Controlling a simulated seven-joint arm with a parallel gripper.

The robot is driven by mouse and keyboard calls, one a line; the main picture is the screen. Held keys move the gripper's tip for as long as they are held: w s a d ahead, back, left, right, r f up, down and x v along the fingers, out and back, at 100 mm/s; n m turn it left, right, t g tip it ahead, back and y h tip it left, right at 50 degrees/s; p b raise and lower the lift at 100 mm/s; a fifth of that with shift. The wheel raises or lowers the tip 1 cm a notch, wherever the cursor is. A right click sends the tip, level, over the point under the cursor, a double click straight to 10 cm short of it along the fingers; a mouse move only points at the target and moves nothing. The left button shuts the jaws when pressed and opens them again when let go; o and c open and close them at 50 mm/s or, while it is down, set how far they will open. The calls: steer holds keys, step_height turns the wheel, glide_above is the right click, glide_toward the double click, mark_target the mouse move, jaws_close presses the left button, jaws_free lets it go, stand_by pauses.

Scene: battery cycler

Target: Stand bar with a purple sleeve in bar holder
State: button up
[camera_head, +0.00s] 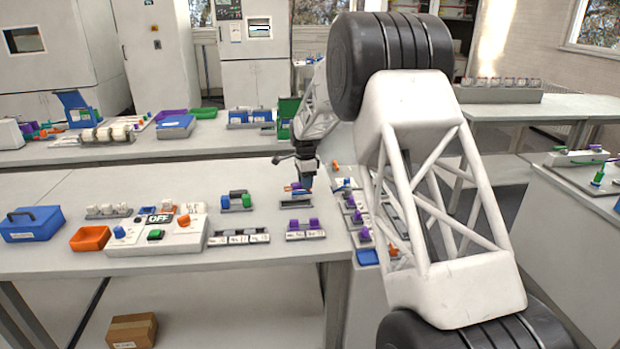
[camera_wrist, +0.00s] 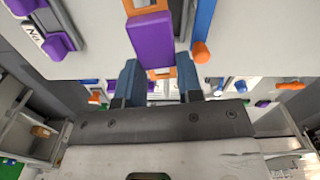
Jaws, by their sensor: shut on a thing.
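The bar with a purple sleeve (camera_wrist: 152,42) is between the two blue fingers of my gripper (camera_wrist: 158,82) in the wrist view.
A rack with two purple pieces (camera_head: 305,235) lies in front of the gripper. A holder with blue and green pieces (camera_head: 236,208) and a white OFF panel (camera_head: 183,236) stand to the left. My arm hides part of the right side. Bare tabletop (camera_head: 280,260) lies at the front.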

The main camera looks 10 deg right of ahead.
mark_target(303, 204)
steer(key=shift+w+a+f+m, duration=0.45)
steer(key=shift+f+m, duration=0.1)
steer(key=shift+m, duration=0.35)
steer(key=shift+f, duration=0.1)
steer(key=shift+f, duration=3)
